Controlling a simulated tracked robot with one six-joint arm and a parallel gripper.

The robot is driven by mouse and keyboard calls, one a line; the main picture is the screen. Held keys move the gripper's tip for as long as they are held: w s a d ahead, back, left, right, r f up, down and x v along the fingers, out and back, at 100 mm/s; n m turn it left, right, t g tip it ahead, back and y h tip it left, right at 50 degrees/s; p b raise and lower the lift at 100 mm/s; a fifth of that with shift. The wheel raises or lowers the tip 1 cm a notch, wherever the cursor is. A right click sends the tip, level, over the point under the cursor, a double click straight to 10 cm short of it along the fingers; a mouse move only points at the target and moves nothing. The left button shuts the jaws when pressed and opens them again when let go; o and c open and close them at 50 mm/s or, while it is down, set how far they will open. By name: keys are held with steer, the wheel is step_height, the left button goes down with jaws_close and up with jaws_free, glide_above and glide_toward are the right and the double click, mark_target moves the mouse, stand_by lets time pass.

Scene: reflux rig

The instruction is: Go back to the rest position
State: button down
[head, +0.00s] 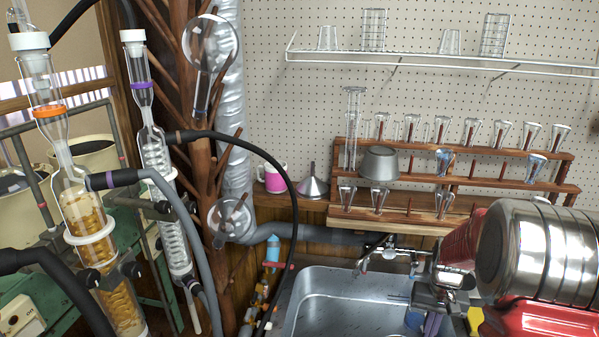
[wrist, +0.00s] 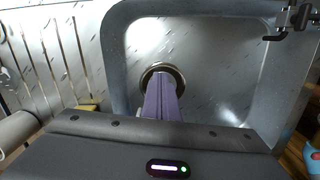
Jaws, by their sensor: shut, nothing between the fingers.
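My gripper shows in the wrist view, where its purple fingers (wrist: 162,98) are together with nothing between them. They point down over the sink (wrist: 205,45), in line with the round drain (wrist: 176,70). In the head view my gripper (head: 432,325) is at the lower right, in front of the sink's right side (head: 335,290); its fingertips are cut off by the bottom edge of the picture. The height of the fingertips above the sink floor cannot be told.
A faucet (head: 385,255) stands at the sink's back edge, close to my arm. Behind it a wooden rack (head: 450,205) holds several glasses and a grey metal bowl (head: 379,163). Glass condensers (head: 85,215) with hoses fill the left. A pink-and-white mug (head: 275,178) and funnel (head: 313,185) stand behind.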

steer(key=s+a+r+n+t, duration=0.2)
steer(key=s+a+r+t, duration=0.1)
steer(key=s+a+r, duration=0.6)
steer(key=s+a+r+n+t, duration=0.2)
steer(key=s+a+r+t, duration=0.1)
steer(key=s+a+r, duration=0.6)
step_height(320, 180, up, 6)
steer(key=s, duration=0.3)
steer(key=shift+f+t, duration=0.15)
steer(key=shift+t, duration=0.15)
steer(key=shift+d, duration=0.1)
